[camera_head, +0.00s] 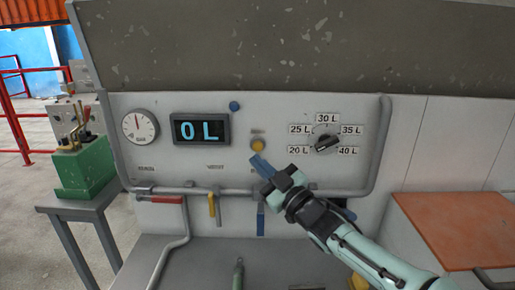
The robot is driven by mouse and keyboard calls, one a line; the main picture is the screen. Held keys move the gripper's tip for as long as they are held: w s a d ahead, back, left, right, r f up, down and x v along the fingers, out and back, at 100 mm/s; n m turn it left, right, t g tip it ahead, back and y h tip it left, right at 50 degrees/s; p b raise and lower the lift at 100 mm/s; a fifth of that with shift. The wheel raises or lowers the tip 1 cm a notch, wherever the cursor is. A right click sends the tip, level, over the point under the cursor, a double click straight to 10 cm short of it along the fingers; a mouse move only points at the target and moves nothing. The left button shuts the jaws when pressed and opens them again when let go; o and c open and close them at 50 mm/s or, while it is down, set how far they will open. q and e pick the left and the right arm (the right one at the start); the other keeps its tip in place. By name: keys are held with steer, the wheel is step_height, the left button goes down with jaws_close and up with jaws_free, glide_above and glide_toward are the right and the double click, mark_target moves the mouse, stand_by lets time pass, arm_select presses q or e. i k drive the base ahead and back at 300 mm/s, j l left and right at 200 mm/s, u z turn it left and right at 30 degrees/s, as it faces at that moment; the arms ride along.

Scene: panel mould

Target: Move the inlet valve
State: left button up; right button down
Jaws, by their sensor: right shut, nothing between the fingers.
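A grey wall panel carries three coloured valve handles along a pipe. The red handle (168,199) lies level at the left, the yellow handle (211,206) hangs down in the middle, and the blue handle (260,222) hangs down at the right, partly behind my gripper. I cannot tell which is the inlet valve; the small labels are unreadable. My right gripper (259,162) is shut and empty, its blue tips just below a yellow button (258,145). I cannot tell whether they touch the panel. My left gripper is not in view.
A display (202,129) reads "0 L", with a round gauge (140,126) to its left. A black selector knob (327,143) has marks from 20 L to 40 L. A green machine (84,167) stands on a table at left. An orange-brown tabletop (455,228) is at right.

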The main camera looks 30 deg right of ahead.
mark_target(260, 211)
steer(key=k, duration=1)
